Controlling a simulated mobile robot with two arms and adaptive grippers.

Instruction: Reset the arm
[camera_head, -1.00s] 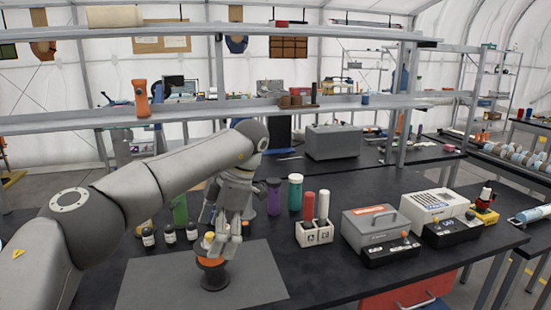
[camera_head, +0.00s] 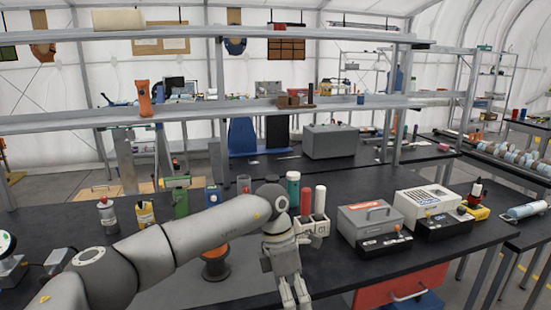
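My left arm comes in from the lower left and reaches across the bench. My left gripper (camera_head: 295,298) hangs pointing down near the front edge of the black bench, right of the grey mat (camera_head: 250,278). Its two fingers show a narrow gap with nothing between them, and the tips are close to the bottom of the picture. A dark spool-like stand with an orange top (camera_head: 215,264) stands on the mat, partly behind my arm and apart from the gripper. My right gripper is not in view.
A white holder (camera_head: 312,225) with red and white tubes stands just behind the gripper. A grey toolbox (camera_head: 370,217) and dark boxes are to the right. Bottles (camera_head: 107,215) stand at the left. A metal shelf (camera_head: 200,118) spans the back.

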